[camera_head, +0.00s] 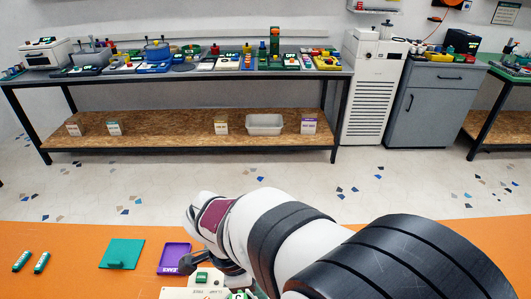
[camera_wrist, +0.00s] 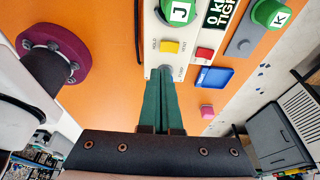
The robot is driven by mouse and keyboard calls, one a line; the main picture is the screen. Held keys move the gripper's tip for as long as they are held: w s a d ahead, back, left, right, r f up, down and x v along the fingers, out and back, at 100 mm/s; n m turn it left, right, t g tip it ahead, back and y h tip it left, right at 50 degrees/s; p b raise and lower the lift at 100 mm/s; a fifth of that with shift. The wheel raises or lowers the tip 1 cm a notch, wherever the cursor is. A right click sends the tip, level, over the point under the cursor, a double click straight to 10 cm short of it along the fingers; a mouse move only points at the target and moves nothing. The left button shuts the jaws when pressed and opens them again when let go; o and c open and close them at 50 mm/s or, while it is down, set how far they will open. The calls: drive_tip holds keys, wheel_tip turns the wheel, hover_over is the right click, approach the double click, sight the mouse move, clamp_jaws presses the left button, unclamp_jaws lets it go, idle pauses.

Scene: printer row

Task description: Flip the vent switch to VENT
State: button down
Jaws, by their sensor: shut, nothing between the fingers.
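A pale control panel (camera_wrist: 150,40) fills the upper middle of the wrist view. In the head view my arm hides most of the panel (camera_head: 180,293).
The orange table (camera_head: 70,240) holds a teal plate (camera_head: 122,252), a purple tray (camera_head: 174,257) and two small green labelled pieces (camera_head: 42,261). In the wrist view a blue tray (camera_wrist: 215,77) and pink block (camera_wrist: 207,111) lie near the panel. A laden bench (camera_head: 190,72) stands behind.

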drive_tip(key=x, duration=0.6)
drive_tip(key=a+x, duration=0.1)
drive_tip(key=x, duration=0.2)
drive_tip(key=shift+d+f, duration=0.1)
drive_tip(key=shift+f, duration=0.65)
drive_tip(key=shift+s+f, duration=0.15)
drive_tip(key=shift+f, duration=0.05)
drive_tip(key=shift+w+r, duration=0.35)
drive_tip(key=shift+w, duration=0.4)
